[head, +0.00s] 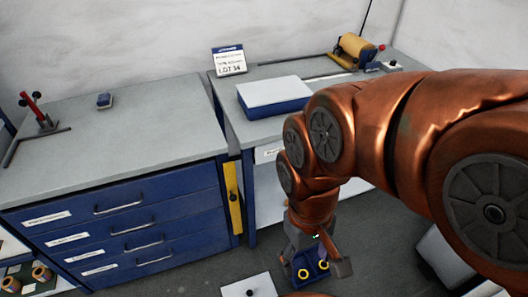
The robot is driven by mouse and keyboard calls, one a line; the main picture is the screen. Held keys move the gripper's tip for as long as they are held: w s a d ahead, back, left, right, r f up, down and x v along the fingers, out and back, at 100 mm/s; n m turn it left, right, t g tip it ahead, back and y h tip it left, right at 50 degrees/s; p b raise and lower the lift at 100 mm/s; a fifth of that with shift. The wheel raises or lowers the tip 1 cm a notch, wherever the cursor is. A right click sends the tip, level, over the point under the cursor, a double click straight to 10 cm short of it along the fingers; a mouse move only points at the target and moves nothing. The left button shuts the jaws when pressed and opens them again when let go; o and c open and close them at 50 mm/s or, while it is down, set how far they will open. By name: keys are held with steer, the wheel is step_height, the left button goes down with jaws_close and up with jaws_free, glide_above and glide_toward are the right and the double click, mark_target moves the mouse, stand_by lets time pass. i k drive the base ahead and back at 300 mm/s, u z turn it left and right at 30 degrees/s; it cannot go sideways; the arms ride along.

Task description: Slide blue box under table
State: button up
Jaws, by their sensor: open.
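My gripper (318,256) points down at the lower middle, in front of the right-hand table. Its grey fingers are apart. Directly below and partly behind it is a small blue box (312,279) with yellow rings in it, low near the floor. The gripper hides part of this box, and I cannot tell if they touch. Another blue box with a pale grey top (274,93) lies on the right-hand table (228,96). The space under that table is largely hidden by my arm.
A blue drawer cabinet (130,222) stands at the left, with a yellow upright strip (232,196) at its right end. A white panel with a dark knob (250,288) is at the bottom. A grey object (440,255) lies right of my gripper. Some dark floor (215,268) is clear.

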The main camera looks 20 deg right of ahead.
mark_target(311, 265)
steer(key=z, duration=0.2)
steer(key=k, duration=0.15)
steer(key=u, duration=1.6)
steer(key=k, duration=0.95)
steer(key=z, duration=0.8)
steer(key=i, duration=0.5)
